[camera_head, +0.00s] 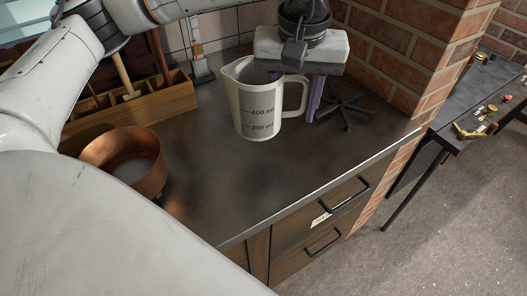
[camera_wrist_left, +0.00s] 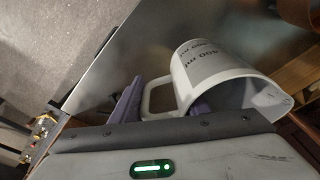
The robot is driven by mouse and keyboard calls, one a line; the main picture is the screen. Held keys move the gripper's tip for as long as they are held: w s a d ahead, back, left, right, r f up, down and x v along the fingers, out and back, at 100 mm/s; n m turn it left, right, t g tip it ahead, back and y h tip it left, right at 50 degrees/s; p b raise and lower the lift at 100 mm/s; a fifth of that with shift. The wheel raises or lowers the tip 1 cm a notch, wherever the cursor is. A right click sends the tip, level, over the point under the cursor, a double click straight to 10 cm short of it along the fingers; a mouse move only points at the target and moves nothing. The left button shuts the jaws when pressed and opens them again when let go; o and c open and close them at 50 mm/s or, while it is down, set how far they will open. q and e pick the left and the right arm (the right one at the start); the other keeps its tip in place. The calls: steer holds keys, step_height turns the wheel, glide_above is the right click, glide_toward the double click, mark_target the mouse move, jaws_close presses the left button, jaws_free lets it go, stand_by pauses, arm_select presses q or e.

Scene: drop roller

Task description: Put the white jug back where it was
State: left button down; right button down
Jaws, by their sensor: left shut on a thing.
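The white jug (camera_head: 258,105) with dark measuring marks is upright at the back of the dark countertop (camera_head: 255,185). I cannot tell whether its base touches the counter. It also shows in the left wrist view (camera_wrist_left: 210,66). My left gripper (camera_head: 297,92) comes down from above at the jug's handle side and is shut on the jug. One purple finger (camera_wrist_left: 127,100) is outside the handle; the other is at the jug's rim, partly hidden by the jug. My right gripper is not in view.
A black star-shaped stand (camera_head: 346,108) is close to the right of the gripper. A copper pan (camera_head: 122,160) and a wooden rack (camera_head: 135,105) are at the left. A brick wall (camera_head: 410,50) bounds the right rear. The counter's middle front is clear, above drawers (camera_head: 320,222).

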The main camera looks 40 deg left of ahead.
arm_select(q)
steer(key=shift+w+f+n+b, duration=0.1)
steer(key=shift+w+f+n, duration=0.2)
steer(key=shift+f, duration=1.25)
steer(key=shift+w+f+n+b, duration=0.1)
steer(key=shift+w+f+n, duration=0.2)
steer(key=shift+f, duration=1.2)
steer(key=shift+w+f+n+b, duration=0.15)
steer(key=shift+f+n, duration=0.25)
steer(key=shift+f, duration=1.15)
steer(key=shift+f, duration=0.25)
steer(key=c, duration=1)
jaws_free()
steer(key=shift+r, duration=0.15)
steer(key=r, duration=0.8)
steer(key=s+d+r, duration=0.1)
steer(key=r, duration=0.3)
